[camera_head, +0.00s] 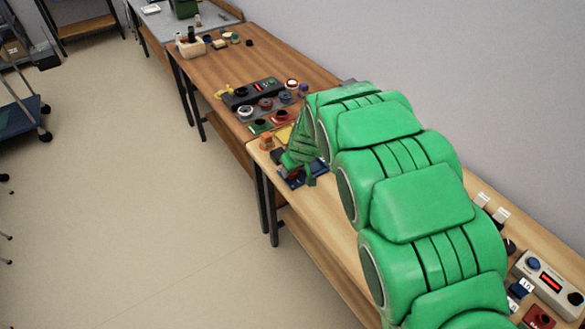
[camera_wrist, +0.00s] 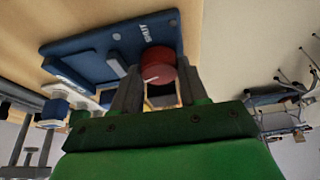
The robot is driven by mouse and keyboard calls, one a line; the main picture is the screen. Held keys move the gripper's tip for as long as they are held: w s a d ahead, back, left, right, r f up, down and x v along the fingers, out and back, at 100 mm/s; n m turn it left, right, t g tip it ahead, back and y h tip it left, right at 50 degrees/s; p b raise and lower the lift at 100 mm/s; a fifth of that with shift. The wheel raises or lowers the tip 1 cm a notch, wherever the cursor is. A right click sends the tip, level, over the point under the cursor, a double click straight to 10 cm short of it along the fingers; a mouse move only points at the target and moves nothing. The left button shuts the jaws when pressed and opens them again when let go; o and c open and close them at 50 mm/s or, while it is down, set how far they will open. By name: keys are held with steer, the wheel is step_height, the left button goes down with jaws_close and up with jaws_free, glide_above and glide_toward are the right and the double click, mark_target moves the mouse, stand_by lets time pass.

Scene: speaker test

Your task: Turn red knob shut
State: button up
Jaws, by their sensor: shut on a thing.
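The red knob (camera_wrist: 158,66) sits on a blue plate (camera_wrist: 95,50) with white lettering reading "SHUT" beside the knob in the wrist view. A pale line marks the knob's face. My gripper (camera_wrist: 157,80) has one grey finger on each side of the knob and is shut on it. In the head view, the blue plate (camera_head: 316,181) lies near the front edge of the wooden bench, and my green gripper reaches down over it. The knob is mostly hidden there.
A dark control box (camera_head: 254,93) and several round knobs stand farther back on the bench. An orange piece (camera_head: 266,142) is close left of my gripper. A grey box with a red display (camera_head: 549,283) is at the right. The wall runs behind the bench.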

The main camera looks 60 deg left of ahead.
steer(key=shift+m+t, duration=0.3)
steer(key=shift+m, duration=0.6)
steer(key=shift+s, duration=0.1)
steer(key=o, duration=0.8)
steer(key=shift+r, duration=0.15)
steer(key=shift+v, duration=3.8)
steer(key=shift+a, duration=0.1)
